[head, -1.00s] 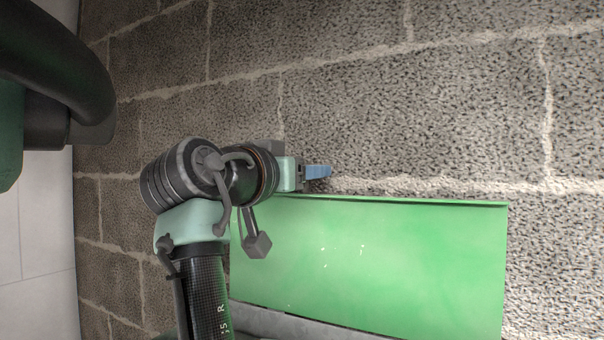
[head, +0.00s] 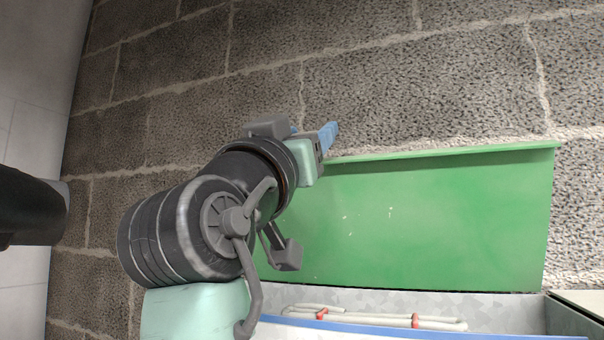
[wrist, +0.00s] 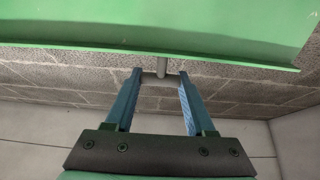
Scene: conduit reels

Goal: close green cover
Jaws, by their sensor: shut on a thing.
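The green cover (head: 420,215) stands raised in front of the block wall, its lipped free edge uppermost, above a grey metal box (head: 480,303). Its underside and lip also fill the top of the wrist view (wrist: 150,25). My gripper (head: 331,138) is at the cover's upper left edge in the head view. In the wrist view, the blue fingers (wrist: 157,80) are shut on a small grey handle (wrist: 160,66) at the cover's lip, with the bar lying between the fingertips. In the head view the fingers and my wrist hide the handle and the cover's left part.
The box below the cover holds pale conduit (head: 440,323) with red bands, and a blue-edged strip (head: 350,328) runs along its front. A block wall (head: 400,90) stands close behind the cover. A pale panel (head: 585,302) lies at the lower right.

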